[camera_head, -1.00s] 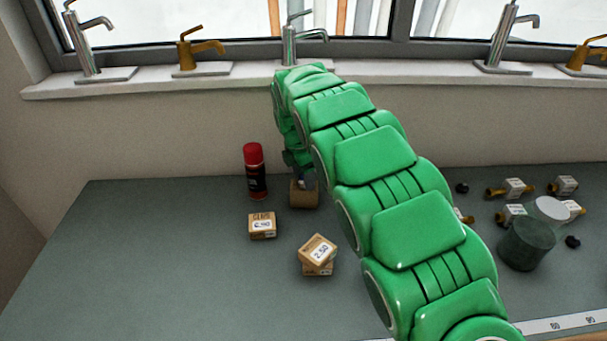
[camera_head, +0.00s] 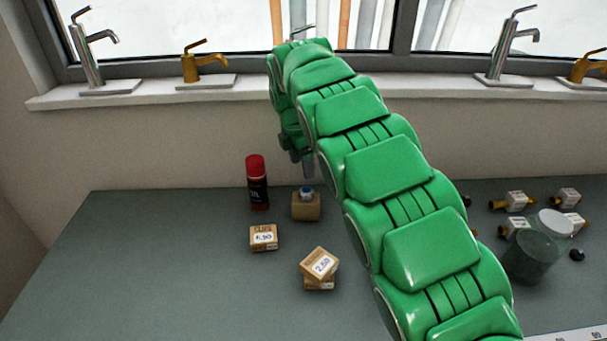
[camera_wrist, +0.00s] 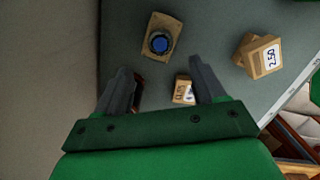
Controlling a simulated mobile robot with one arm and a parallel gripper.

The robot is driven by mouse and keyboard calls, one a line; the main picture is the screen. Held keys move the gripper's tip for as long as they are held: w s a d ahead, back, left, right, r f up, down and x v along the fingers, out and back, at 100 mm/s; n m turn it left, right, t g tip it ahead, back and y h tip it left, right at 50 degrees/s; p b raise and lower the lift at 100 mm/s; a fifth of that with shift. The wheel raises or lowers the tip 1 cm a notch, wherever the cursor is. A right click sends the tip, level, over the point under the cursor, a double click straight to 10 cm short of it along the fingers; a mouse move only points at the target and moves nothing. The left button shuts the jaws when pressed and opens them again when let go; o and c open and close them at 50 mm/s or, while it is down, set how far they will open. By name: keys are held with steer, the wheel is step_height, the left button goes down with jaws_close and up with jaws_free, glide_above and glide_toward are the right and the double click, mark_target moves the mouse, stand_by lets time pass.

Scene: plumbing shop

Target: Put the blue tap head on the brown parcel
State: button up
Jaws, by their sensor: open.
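The blue tap head (camera_head: 306,192) sits on top of the brown parcel (camera_head: 306,208), behind the labelled boxes on the bench. In the wrist view the tap head (camera_wrist: 159,43) shows as a blue disc with a pale rim, resting on the parcel (camera_wrist: 164,21) and lying within its top. My gripper (camera_head: 302,172) is above the parcel in the head view, apart from the tap head. In the wrist view my gripper (camera_wrist: 164,78) has its two fingers wide apart with nothing between them touching.
A red-capped spray can (camera_head: 257,184) stands left of the parcel. A small price-labelled box (camera_head: 263,238) and a stack of boxes (camera_head: 319,268) lie nearer. A jar (camera_head: 535,248) and several brass fittings are at right. Taps line the sill (camera_head: 150,92). The bench's left is clear.

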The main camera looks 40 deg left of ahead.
steer(key=shift+s+r, duration=0.15)
steer(key=shift+r, duration=1.3)
